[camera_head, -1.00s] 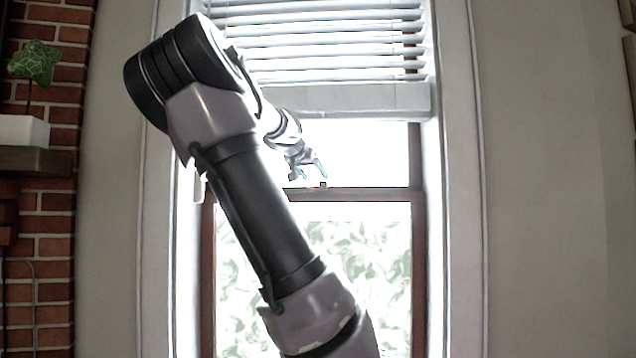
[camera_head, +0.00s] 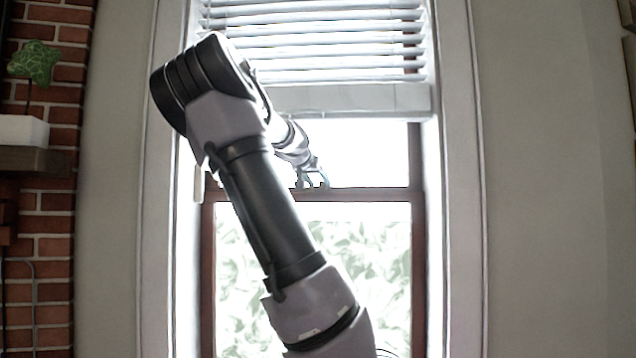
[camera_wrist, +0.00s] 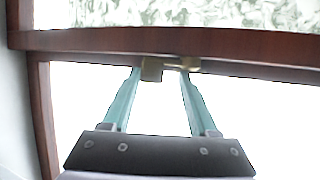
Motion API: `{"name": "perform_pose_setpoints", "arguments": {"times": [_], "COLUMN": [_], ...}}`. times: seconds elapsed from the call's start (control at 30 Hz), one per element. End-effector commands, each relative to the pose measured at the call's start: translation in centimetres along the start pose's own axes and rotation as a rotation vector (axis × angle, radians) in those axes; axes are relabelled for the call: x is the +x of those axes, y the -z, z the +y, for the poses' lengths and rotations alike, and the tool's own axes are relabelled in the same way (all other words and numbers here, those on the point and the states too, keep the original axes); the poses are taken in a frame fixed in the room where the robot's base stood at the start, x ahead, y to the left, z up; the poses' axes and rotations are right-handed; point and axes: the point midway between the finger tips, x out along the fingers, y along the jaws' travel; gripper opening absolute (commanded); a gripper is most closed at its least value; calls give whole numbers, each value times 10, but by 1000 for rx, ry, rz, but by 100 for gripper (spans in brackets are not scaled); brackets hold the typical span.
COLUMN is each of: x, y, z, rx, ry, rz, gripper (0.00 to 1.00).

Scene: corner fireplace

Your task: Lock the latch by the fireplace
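A small brass latch (camera_wrist: 152,69) sits on the dark brown middle rail (camera_wrist: 230,45) of the window. In the wrist view its lever (camera_wrist: 187,63) sticks out to the right of the block-like body. My gripper (camera_wrist: 160,73) is open, its two teal fingers reaching up to the rail. The left fingertip is just left of the latch body; the right fingertip is at the lever. I cannot tell whether either touches. In the head view my gripper (camera_head: 312,182) is at the rail, and the latch cannot be made out there.
White blinds (camera_head: 340,60) hang over the upper window, above my gripper. The window frame (camera_head: 418,270) closes in both sides. A brick fireplace wall (camera_head: 45,220) with a shelf (camera_head: 35,160) and a potted plant (camera_head: 33,65) is at the left.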

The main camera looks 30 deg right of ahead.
Motion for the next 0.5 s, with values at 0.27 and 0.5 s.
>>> {"name": "perform_pose_setpoints", "arguments": {"times": [0.27,0.5], "x": [2,6], "y": [2,4], "z": [2,3], "rx": [-32,-71], "ry": [92,178], "rz": [-3,0], "gripper": [4,4]}}
